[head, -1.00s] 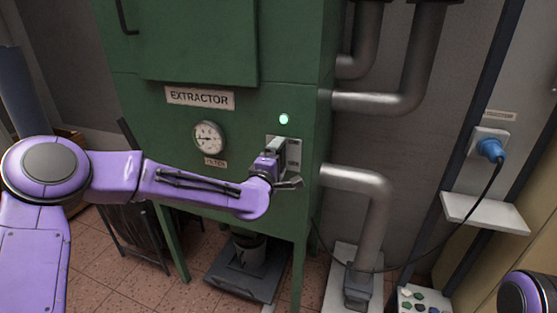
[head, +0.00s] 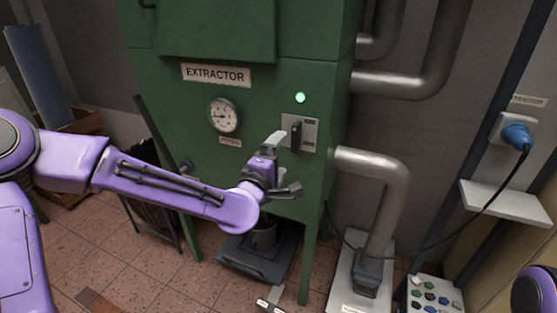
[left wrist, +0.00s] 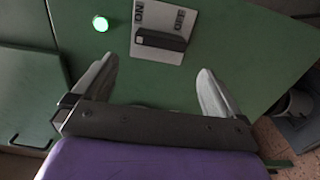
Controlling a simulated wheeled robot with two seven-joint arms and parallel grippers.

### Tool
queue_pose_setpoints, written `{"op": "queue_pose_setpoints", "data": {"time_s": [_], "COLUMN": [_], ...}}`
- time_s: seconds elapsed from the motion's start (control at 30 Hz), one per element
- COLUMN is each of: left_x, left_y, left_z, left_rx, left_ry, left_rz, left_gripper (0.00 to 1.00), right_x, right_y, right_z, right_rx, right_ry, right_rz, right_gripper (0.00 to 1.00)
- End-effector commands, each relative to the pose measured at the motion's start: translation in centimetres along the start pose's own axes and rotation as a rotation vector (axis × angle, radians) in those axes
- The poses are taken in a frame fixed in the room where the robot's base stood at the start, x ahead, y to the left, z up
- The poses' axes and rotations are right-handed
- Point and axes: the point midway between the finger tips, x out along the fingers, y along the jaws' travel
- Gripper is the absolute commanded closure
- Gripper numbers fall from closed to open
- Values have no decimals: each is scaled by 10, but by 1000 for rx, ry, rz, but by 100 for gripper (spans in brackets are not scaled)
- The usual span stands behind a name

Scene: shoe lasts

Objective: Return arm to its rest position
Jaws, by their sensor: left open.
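My left arm comes in from the left, and its left gripper (head: 286,166) is open and empty in front of the green extractor cabinet (head: 265,130). The gripper is just below and left of the black rotary switch (head: 296,134) on its grey plate, apart from it. In the left wrist view, the two fingers of the left gripper (left wrist: 155,78) are spread wide with nothing between them. The switch handle (left wrist: 160,41) lies beyond them, on a plate marked ON and OFF. A green lamp (head: 300,97) is lit above the switch.
A pressure gauge (head: 223,115) is on the cabinet front. Grey pipes (head: 385,180) run down its right side. A blue plug (head: 516,136) with a black cable sits in the wall above a small white shelf (head: 505,202).

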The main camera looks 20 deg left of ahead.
Motion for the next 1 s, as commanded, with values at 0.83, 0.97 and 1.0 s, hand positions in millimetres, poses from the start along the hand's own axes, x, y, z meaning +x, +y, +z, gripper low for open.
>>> {"op": "queue_pose_setpoints", "data": {"time_s": [0.83, 0.97, 1.0], "left_x": [-111, -197, -225], "left_y": [-249, -329, -348], "left_z": [-28, -54, -62], "left_rx": [592, 786, 840], "left_ry": [-78, -164, -196], "left_rz": [-648, -917, -994], "left_gripper": [0, 0, 0], "right_x": [-4, -7, -8], "right_y": [0, 1, 1], "right_z": [-2, -3, -3], "right_rx": [0, 0, 0], "right_ry": [0, 0, 0], "right_rz": [0, 0, 0], "right_gripper": [62, 62, 62]}}
